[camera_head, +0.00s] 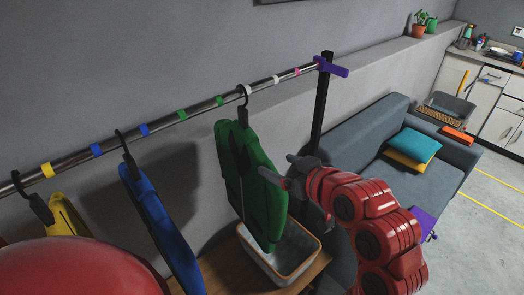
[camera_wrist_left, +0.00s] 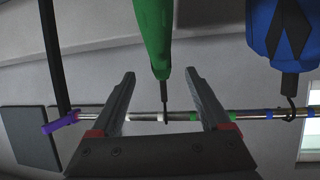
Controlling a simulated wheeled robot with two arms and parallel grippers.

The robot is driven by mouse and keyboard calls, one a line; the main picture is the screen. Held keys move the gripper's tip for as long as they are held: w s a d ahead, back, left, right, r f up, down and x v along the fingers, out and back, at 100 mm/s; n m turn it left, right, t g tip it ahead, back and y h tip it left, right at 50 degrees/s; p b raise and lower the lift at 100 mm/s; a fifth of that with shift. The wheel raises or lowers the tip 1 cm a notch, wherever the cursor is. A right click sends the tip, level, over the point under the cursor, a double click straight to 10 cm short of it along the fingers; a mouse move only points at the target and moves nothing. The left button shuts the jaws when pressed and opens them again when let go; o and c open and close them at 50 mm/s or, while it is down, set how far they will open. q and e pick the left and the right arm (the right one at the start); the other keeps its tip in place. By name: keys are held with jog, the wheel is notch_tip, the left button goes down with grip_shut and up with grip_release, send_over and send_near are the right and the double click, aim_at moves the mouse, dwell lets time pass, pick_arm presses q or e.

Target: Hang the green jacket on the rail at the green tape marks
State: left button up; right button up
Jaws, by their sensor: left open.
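The green jacket (camera_head: 252,180) hangs from the rail (camera_head: 205,106) by a dark hook, which sits at a white tape mark. Two green tape marks (camera_head: 220,101) are on the rail just to the left of that hook. My left gripper (camera_head: 291,172) is at the jacket's right side in the head view. In the left wrist view, the picture is upside down and the jacket (camera_wrist_left: 153,35) and its hook show between the two spread fingers of the gripper (camera_wrist_left: 165,90). The fingers look open, with nothing visibly gripped. My right gripper is not in view.
A blue jacket (camera_head: 162,225) and a yellow jacket (camera_head: 68,218) hang farther left. A black post (camera_head: 321,110) with a purple clamp holds the rail's right end. A grey bin (camera_head: 278,258) stands below the green jacket, and a sofa (camera_head: 375,125) is to the right.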

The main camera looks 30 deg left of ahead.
aim_at(253, 151)
pick_arm(q)
jog(key=p+x, duration=0.2)
jog(key=x, duration=0.4)
jog(key=p+x, duration=0.1)
jog(key=x, duration=0.4)
jog(key=shift+w+a+r+p, duration=0.1)
jog(key=shift+w+a+p, duration=0.1)
jog(key=shift+a+p, duration=0.25)
jog(key=shift+w+a+f, duration=0.3)
jog(key=shift+a+f, duration=0.1)
jog(key=shift+a, duration=0.1)
jog(key=shift+c, duration=0.3)
grip_shut()
jog(key=shift+r, duration=0.15)
jog(key=shift+r, duration=0.3)
